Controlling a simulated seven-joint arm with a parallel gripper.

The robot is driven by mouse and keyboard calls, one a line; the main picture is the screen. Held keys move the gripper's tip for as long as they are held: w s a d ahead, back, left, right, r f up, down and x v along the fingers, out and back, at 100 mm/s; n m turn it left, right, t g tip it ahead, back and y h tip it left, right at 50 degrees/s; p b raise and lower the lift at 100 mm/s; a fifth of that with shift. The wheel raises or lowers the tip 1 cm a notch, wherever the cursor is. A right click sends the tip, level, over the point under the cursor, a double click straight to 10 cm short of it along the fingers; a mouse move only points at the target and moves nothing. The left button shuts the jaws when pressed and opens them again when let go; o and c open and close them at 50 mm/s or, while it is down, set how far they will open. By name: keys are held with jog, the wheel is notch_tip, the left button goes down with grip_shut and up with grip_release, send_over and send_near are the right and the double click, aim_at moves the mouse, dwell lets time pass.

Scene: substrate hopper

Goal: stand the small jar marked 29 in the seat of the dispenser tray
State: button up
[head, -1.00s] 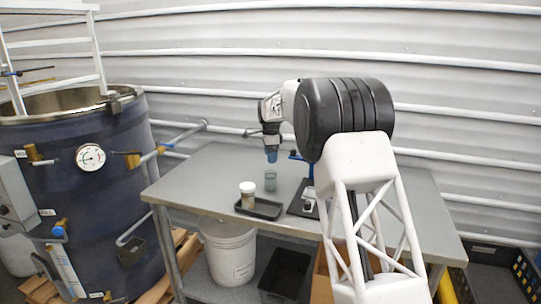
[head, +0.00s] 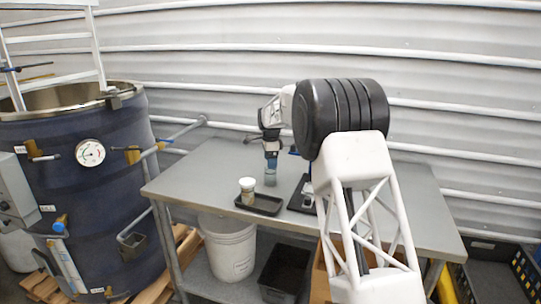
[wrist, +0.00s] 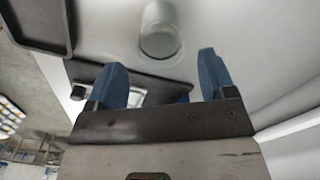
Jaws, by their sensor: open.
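A small clear, greenish jar (head: 270,178) stands upright on the grey table, behind the black tray. In the wrist view the jar (wrist: 160,32) shows beyond the fingertips, roughly centred between them. I cannot read a number on it. My gripper (head: 271,162) is open and empty, with its blue fingers just above the jar; it also shows in the wrist view (wrist: 160,62). A black base plate (head: 297,203) with a pale piece on it stands right of the jar; I cannot tell whether it is the dispenser tray, and my arm hides part of it.
A shallow black tray (head: 268,210) lies at the table's front, with a white-lidded jar (head: 247,185) on its left end. The grey table (head: 195,180) is clear to the left. A dark blue tank (head: 75,200) stands left of the table. A white bucket (head: 228,245) is below.

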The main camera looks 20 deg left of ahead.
jog(key=shift+f, duration=2.2)
jog(key=c, duration=0.8)
jog(key=shift+r, duration=0.1)
jog(key=shift+r, duration=2.45)
